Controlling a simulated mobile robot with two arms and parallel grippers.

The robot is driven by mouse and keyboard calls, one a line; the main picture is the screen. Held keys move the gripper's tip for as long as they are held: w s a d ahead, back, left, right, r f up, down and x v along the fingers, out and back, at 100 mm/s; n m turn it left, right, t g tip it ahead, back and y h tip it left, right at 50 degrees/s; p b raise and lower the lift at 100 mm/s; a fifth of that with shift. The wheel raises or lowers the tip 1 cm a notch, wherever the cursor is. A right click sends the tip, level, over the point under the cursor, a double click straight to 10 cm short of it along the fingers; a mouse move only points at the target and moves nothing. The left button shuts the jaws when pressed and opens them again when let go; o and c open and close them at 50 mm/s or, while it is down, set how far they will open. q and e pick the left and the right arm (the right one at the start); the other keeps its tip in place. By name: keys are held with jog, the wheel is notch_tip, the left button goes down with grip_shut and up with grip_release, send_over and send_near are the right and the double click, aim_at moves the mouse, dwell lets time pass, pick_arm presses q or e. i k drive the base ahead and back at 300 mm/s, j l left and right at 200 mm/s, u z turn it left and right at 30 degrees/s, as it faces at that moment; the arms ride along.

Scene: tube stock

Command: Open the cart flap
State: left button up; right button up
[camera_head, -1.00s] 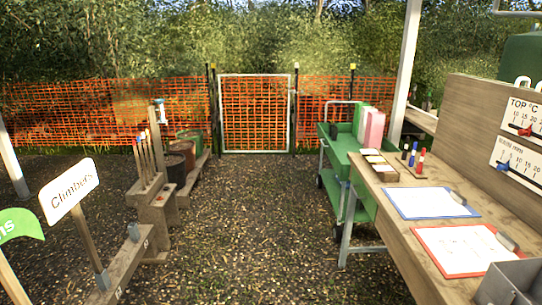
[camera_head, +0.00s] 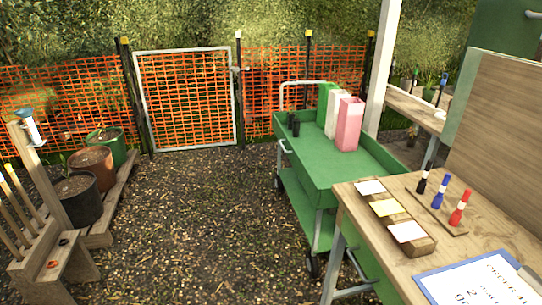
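A green cart (camera_head: 318,172) with two shelves, a pale push handle and dark wheels stands right of centre, just beyond the wooden bench. Green, white and pink upright containers and two small black items stand on its top. I cannot make out the flap for certain; the cart's near end is partly hidden behind the bench. Neither of my grippers is in view.
The wooden bench (camera_head: 365,208) at the right holds a card box (camera_head: 418,245), markers (camera_head: 440,190) and a blue clipboard (camera_head: 430,290). Potted plants (camera_head: 92,160) and a wooden tool rack (camera_head: 50,245) stand left. Gravel ground (camera_head: 190,220) between is open, up to the mesh gate (camera_head: 146,105).

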aim_at(313, 189)
jog(key=i+l, duration=0.1)
jog(key=i, duration=0.9)
